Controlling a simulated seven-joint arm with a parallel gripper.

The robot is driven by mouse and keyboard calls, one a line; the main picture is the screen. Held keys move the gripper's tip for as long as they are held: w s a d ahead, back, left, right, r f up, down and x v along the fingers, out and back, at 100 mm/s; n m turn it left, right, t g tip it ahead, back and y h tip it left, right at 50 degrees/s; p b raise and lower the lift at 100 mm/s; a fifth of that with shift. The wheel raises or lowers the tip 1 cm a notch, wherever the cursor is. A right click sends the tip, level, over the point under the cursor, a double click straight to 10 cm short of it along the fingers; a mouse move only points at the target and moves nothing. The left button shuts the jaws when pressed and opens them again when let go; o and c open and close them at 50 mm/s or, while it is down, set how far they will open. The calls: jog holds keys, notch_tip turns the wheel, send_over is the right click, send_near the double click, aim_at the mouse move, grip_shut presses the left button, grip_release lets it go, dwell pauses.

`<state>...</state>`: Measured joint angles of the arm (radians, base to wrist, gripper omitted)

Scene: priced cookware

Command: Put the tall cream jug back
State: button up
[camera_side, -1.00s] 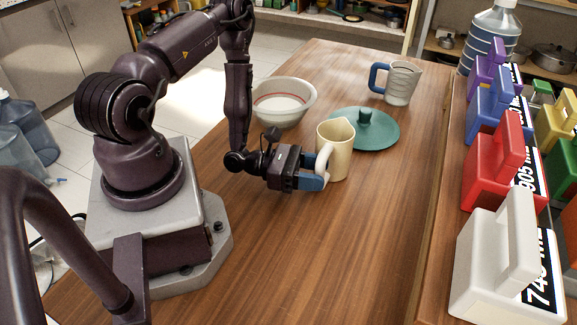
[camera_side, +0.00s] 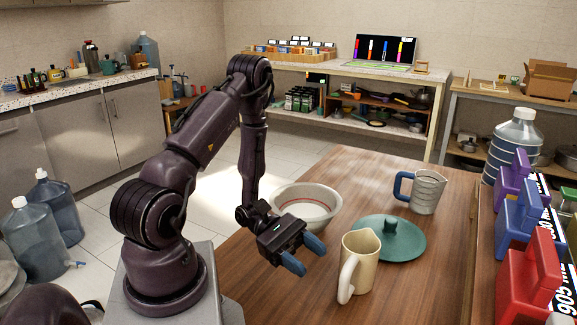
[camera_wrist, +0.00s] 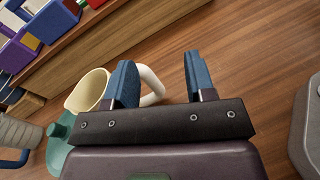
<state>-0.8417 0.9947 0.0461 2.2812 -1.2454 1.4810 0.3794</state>
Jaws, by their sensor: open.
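The tall cream jug (camera_side: 362,264) stands upright on the wooden table in the side view, its handle toward the front left. My gripper (camera_side: 304,254) is open and empty to the left of the jug, with clear space between its blue fingers and the jug. In the wrist view the jug's mouth (camera_wrist: 88,91) shows left of my gripper (camera_wrist: 160,78). Its left finger hides part of the jug, and the white handle shows between the two fingers.
A green lid (camera_side: 408,245) lies close behind the jug. A white bowl (camera_side: 307,205) sits behind my gripper, and a grey jug with a blue handle (camera_side: 427,192) stands farther back. Coloured price-marked blocks (camera_side: 530,275) line the right side. The table's front middle is bare.

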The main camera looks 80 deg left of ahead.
jog(key=s+d+r+m+g+y, duration=0.1)
jog(key=s+d+r+m+y, duration=0.1)
jog(key=r+m+y, duration=0.5)
jog(key=s+d+r+m+g+y, duration=0.2)
jog(key=r+m+y, duration=0.5)
jog(key=r+m, duration=0.7)
notch_tip(320, 180, up, 2)
jog(key=shift+s+d+r+y, duration=0.25)
jog(key=shift+s+d+y, duration=0.15)
jog(key=shift+s+d, duration=0.1)
